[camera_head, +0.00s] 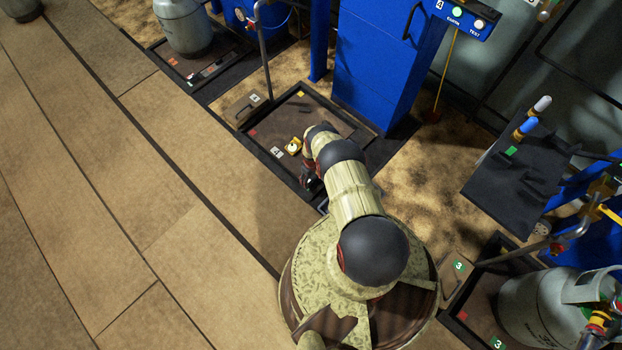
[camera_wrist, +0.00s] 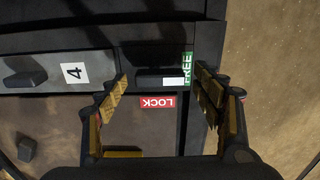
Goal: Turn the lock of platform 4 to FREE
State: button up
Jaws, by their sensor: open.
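Platform 4 (camera_head: 330,112) is a dark framed tray on the floor, with a white "4" label (camera_head: 277,152) at its near edge. The "4" label (camera_wrist: 74,72) also shows in the wrist view. To its right is the lock, a dark bar (camera_wrist: 150,79) lying crosswise, with a white patch (camera_wrist: 173,81) at its right end. A green FREE label (camera_wrist: 188,68) stands beside that end, and a red LOCK label (camera_wrist: 157,102) lies below the bar. My gripper (camera_wrist: 162,84) is open, its fingers on either side of the lock area. Contact cannot be told. My arm partly hides the platform in the head view.
A blue cabinet (camera_head: 382,65) stands behind the platform. Another platform with a grey gas cylinder (camera_head: 545,305) is at lower right, and a cylinder (camera_head: 184,25) stands at upper left. A dark stand (camera_head: 515,185) is to the right. The tan floor (camera_head: 110,200) at left is clear.

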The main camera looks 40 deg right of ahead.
aim_at(311, 179)
jog(key=shift+r, duration=0.15)
jog(key=shift+w+r, duration=0.1)
jog(key=shift+r, duration=0.45)
notch_tip(311, 179, up, 11)
jog(key=shift+f, duration=0.2)
dwell(0.6)
